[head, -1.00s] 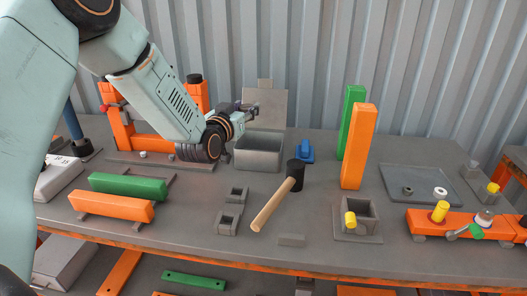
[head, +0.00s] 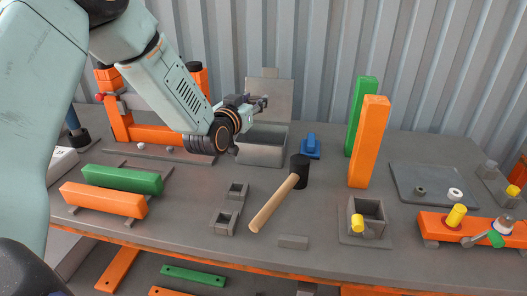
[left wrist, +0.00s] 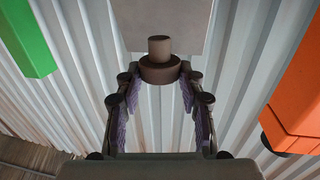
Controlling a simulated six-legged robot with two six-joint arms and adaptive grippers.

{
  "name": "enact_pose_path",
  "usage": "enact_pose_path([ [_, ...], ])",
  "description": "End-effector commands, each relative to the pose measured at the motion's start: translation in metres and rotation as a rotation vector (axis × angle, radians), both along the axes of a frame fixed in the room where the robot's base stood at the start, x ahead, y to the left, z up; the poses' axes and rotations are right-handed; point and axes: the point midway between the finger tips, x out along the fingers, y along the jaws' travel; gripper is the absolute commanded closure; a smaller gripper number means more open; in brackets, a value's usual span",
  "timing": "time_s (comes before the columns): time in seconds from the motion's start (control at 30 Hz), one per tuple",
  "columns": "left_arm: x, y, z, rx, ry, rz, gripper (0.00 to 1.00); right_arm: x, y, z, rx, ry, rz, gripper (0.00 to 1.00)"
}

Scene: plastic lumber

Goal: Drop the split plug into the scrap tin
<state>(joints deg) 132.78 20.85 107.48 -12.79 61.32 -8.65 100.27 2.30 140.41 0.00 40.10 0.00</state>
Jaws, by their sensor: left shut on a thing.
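My left gripper (head: 258,103) is above the scrap tin, an open grey metal box (head: 261,155) with its lid (head: 270,95) raised at the back. In the left wrist view my left gripper (left wrist: 160,82) is shut on a stepped, round, grey-brown plug (left wrist: 160,69), taken to be the split plug. Its split does not show. The plug is between the fingertips, with the pale panel beyond it. In the head view the plug is too small to tell from the fingers. My right gripper is not in view.
A blue item (head: 310,147) stands right of the tin. A black-headed mallet (head: 276,200) lies in front. An upright orange beam (head: 370,140) and a green beam (head: 360,115) stand to the right. An orange frame (head: 148,132) is at the left.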

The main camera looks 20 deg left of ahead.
Motion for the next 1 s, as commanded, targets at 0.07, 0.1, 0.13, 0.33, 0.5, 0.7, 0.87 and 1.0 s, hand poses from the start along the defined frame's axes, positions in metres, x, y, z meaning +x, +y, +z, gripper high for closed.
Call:
enact_pose_path([
  [0.07,0.000,0.000,-0.014,0.000,-0.001,0.000,0.88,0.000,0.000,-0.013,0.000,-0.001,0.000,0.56],
  [0.1,0.000,0.000,-0.018,0.000,-0.001,0.000,0.88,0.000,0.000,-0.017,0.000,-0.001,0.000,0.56],
  [0.13,0.001,0.000,-0.021,0.000,-0.001,0.000,0.88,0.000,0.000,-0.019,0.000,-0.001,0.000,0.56],
  [0.33,0.002,0.000,-0.036,0.001,-0.003,0.000,0.88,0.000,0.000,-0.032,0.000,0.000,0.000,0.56],
  [0.5,0.003,0.000,-0.037,0.001,-0.002,0.000,0.88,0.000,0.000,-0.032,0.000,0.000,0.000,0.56],
  [0.7,0.004,0.000,-0.036,0.001,-0.002,0.000,0.56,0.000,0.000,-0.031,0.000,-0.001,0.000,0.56],
  [0.87,0.004,0.000,-0.036,0.001,-0.002,0.000,0.43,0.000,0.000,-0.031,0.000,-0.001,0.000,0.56],
  [1.0,0.004,0.000,-0.036,0.000,-0.002,0.000,0.35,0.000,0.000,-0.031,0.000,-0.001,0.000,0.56],
])
